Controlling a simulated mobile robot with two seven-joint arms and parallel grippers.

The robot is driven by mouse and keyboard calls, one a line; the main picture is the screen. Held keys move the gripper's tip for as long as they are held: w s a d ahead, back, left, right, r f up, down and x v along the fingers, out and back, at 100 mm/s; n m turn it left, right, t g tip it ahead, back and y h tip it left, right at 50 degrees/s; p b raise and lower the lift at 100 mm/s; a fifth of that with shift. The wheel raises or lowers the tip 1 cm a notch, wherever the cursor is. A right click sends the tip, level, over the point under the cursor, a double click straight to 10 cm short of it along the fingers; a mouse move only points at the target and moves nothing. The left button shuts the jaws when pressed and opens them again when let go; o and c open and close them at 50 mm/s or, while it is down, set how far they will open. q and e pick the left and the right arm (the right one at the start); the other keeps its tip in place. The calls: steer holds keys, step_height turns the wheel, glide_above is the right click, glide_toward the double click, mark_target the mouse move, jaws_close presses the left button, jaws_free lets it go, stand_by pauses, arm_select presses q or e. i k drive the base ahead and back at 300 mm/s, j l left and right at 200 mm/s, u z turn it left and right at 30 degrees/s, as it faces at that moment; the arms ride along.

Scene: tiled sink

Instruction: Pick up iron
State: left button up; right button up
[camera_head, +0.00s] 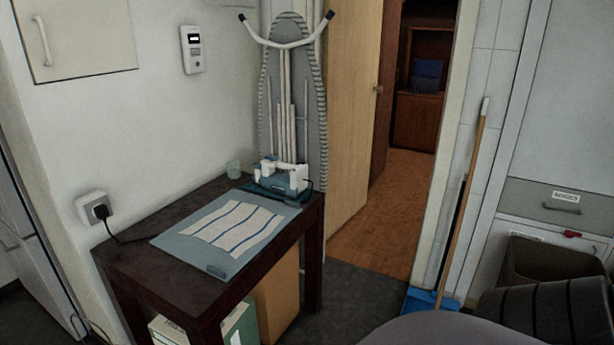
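The iron (291,179), white and teal, rests at the back right corner of a small dark table (142,266), next to a light blue mat (186,246). A dark part shows at its lower left; its exact pose is hard to tell at this size. Neither of my grippers is in view, and nothing is holding the iron.
A striped cloth lies on the mat. A folded ironing board (310,110) leans behind the iron. Boxes (277,296) sit under the table. A broom (466,190) and blue dustpan (427,300) stand right of the open doorway.

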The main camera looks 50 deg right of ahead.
mark_target(290, 185)
steer(key=z, duration=1.5)
steer(key=i+l+u, duration=0.15)
steer(key=u, duration=0.7)
steer(key=i+l+u, duration=0.25)
steer(key=l+u, duration=0.3)
steer(key=l, duration=0.15)
steer(key=i+l+u, duration=0.1)
steer(key=l, duration=0.95)
steer(key=i+l+u, duration=0.15)
steer(key=l, duration=0.4)
